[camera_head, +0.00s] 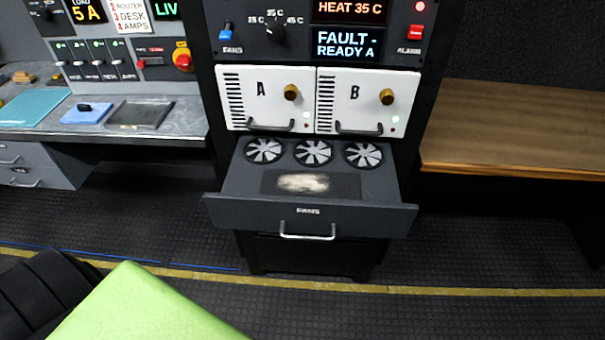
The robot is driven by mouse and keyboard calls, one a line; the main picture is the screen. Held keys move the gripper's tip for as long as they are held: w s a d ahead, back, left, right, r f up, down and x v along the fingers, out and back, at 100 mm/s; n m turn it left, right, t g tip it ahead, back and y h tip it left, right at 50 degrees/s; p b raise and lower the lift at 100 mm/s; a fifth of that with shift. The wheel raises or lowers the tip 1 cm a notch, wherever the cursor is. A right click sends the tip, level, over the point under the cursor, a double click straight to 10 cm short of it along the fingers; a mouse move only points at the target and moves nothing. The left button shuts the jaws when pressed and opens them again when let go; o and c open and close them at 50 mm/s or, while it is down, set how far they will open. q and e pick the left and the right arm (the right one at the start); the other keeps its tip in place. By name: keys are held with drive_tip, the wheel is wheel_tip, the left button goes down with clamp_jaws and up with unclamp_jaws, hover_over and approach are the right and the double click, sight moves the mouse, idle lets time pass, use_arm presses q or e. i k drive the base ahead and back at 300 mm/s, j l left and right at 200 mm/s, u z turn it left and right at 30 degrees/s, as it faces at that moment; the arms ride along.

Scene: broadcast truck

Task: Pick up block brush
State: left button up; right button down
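I cannot clearly make out the block brush. A small tan-brown block (22,77) lies at the far left back of the grey desk, too small to tell whether it is the brush. Neither gripper shows in the head view.
The fan drawer (250,212) is pulled out from the rack, with three fans and a pale dusty patch (303,183) on a dark panel. The grey desk (185,118) holds a teal mat (30,107), a blue pad (86,113) and a dark tray (140,114). A wooden bench (510,130) is right.

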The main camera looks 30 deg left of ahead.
sight(21, 78)
drive_tip(key=u, duration=2.4)
drive_tip(key=z, duration=1.15)
drive_tip(key=i+j, duration=0.1)
drive_tip(key=j, duration=0.7)
drive_tip(key=i+j+z, duration=0.15)
drive_tip(key=j, duration=1.45)
drive_tip(key=i+l+z, duration=0.05)
